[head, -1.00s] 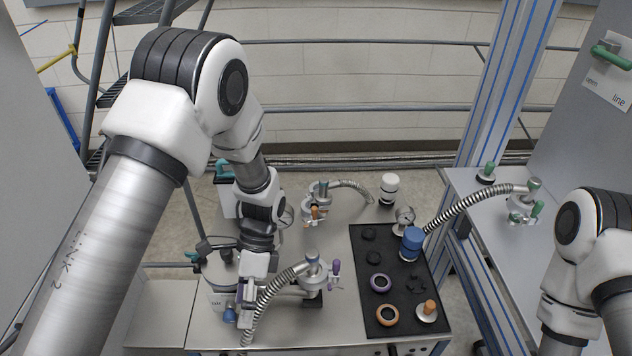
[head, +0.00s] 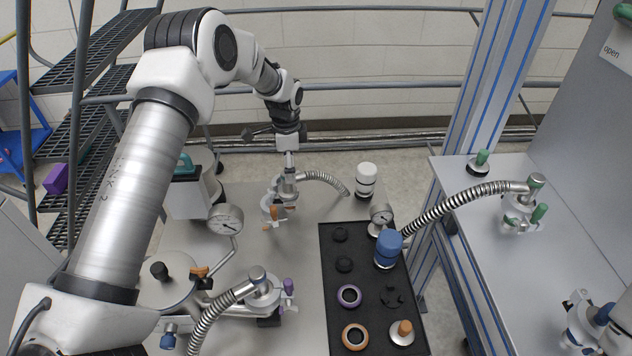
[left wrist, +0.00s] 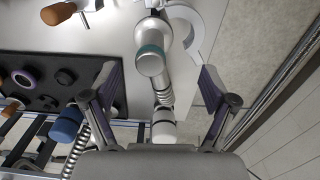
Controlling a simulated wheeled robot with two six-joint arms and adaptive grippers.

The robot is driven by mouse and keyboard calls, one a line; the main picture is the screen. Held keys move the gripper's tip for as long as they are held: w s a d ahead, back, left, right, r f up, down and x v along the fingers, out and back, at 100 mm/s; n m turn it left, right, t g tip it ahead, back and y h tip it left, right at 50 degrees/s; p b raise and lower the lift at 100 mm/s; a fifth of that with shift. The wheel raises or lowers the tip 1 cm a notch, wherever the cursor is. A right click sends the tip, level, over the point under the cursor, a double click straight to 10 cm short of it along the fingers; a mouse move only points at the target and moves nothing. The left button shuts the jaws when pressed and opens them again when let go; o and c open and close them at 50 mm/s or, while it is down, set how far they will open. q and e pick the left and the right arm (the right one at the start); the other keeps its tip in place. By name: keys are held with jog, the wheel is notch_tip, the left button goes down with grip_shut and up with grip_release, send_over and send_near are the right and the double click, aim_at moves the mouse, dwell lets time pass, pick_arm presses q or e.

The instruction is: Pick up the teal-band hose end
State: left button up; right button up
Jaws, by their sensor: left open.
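The teal-band hose end (left wrist: 152,62) is a silver cylinder with a teal ring. In the left wrist view it lies between the two spread fingers of my left gripper (left wrist: 160,98); I cannot tell whether they are level with it. In the head view my left gripper (head: 289,145) points down just above the far fitting, where the ribbed silver hose (head: 325,181) begins; the teal band cannot be made out there. My left gripper is open and holds nothing.
A white and black cylinder (head: 366,182) stands near the hose's far end. A black tray (head: 330,290) holds rings and caps, with a blue-topped cylinder (head: 388,252) at its edge. A gauge (head: 225,219) stands left. A second hose fitting (head: 262,288) is at the front.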

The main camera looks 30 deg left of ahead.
aim_at(287, 185)
pick_arm(q)
jog(key=shift+s+a+f+p, duration=0.15)
jog(key=shift+s+f+p, duration=0.85)
jog(key=shift+f, duration=0.25)
jog(key=f, duration=0.3)
jog(key=shift+w, duration=0.3)
jog(key=shift+w+f, duration=0.15)
jog(key=shift+f, duration=0.2)
jog(key=shift+s+r, duration=0.2)
jog(key=c, duration=0.8)
jog(key=shift+s, duration=0.1)
grip_shut()
pick_arm(e)
jog(key=r, duration=0.1)
jog(key=s+r, duration=0.1)
jog(key=r, duration=0.1)
